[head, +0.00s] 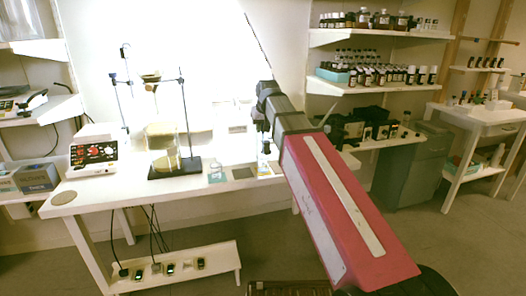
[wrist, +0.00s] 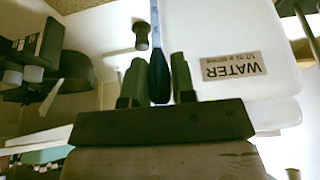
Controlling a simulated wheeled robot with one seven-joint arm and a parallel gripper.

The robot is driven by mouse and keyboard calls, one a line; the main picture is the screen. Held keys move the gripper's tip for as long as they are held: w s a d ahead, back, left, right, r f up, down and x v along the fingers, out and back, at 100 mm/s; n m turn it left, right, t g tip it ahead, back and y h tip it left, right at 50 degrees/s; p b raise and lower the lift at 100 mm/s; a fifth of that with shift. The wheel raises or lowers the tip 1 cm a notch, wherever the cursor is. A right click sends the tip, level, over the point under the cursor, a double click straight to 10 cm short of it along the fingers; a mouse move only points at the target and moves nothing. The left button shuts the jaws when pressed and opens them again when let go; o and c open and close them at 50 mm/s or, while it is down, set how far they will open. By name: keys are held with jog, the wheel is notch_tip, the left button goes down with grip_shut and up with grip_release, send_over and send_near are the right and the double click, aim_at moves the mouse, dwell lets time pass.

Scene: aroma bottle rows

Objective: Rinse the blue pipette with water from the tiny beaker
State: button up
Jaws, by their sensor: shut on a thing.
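In the wrist view my gripper (wrist: 158,82) is shut on the dark blue bulb of the blue pipette (wrist: 159,85). Its pale blue stem runs away from the fingers toward the top edge, where the tip is cut off. Right beside it is a large white surface with a label reading WATER (wrist: 232,66), upside down in this view. In the head view my arm reaches over the white table, and its fingers are too dark and small to make out. A small clear glass vessel (head: 216,173) stands at the table's front; I cannot tell whether it is the tiny beaker.
A small labelled item (head: 263,167) sits by my arm. Shelves of bottles (head: 375,75) are at right. The table's front left is mostly clear.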

jog(key=o, duration=0.3)
jog(key=shift+r, duration=0.1)
jog(key=shift+r, duration=1.9)
